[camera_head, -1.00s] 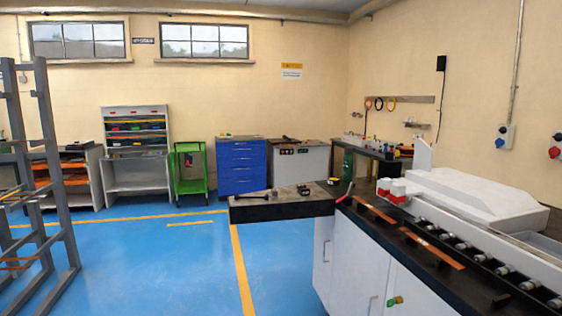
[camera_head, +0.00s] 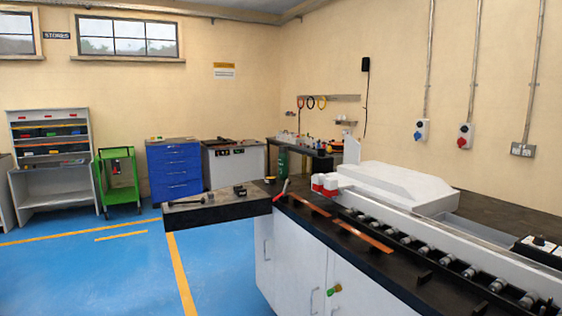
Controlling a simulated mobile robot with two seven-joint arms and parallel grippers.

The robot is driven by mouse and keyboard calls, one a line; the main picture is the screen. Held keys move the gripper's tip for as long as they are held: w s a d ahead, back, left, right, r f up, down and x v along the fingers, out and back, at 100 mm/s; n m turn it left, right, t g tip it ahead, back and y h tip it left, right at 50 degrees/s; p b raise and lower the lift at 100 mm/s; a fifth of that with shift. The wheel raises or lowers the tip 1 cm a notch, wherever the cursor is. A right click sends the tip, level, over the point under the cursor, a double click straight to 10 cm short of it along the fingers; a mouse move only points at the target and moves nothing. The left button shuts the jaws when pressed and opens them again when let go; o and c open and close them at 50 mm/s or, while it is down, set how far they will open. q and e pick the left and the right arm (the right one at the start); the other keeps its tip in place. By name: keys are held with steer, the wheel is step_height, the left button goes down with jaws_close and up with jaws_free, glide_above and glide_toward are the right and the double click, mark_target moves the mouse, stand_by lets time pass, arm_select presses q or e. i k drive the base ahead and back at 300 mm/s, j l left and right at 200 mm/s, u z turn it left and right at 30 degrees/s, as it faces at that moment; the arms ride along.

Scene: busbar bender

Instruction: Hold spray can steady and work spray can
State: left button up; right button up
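Neither of my grippers shows in the head view. I cannot pick out a spray can for certain. Several small bottles or cans (camera_head: 290,137) stand on the dark bench (camera_head: 322,155) in the back corner, too small to tell apart. A green cylinder-like object (camera_head: 282,163) is at that bench's left end; I cannot tell what it is.
The white busbar machine (camera_head: 395,184) with rollers fills the right side, on a white cabinet (camera_head: 292,262). A dark-edged table extension (camera_head: 218,211) juts left from it. A green trolley (camera_head: 118,180) and blue drawers (camera_head: 174,172) stand behind. Blue floor (camera_head: 90,275) at left is clear.

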mark_target(283, 158)
steer(key=i+j+u, duration=0.7)
steer(key=i+u, duration=0.6)
steer(key=i, duration=0.15)
steer(key=i+u, duration=0.25)
steer(key=i, duration=1.2)
steer(key=i+z, duration=0.2)
steer(key=i, duration=0.5)
steer(key=i+j+z, duration=0.1)
steer(key=i+z, duration=0.15)
steer(key=i, duration=0.4)
steer(key=i+z, duration=0.35)
steer(key=i+j+z, duration=0.1)
steer(key=i+z, duration=0.25)
steer(key=i+j+z, duration=0.2)
steer(key=z, duration=0.15)
steer(key=i+j+z, duration=0.1)
steer(key=i+z, duration=0.15)
steer(key=z, duration=0.2)
steer(key=i+j+z, duration=0.15)
steer(key=z, duration=0.25)
steer(key=i+j+z, duration=0.2)
steer(key=z, duration=0.25)
steer(key=i+j+z, duration=0.15)
steer(key=j+z, duration=0.3)
steer(key=i+j+z, duration=0.1)
steer(key=j+z, duration=0.15)
steer(key=z, duration=0.2)
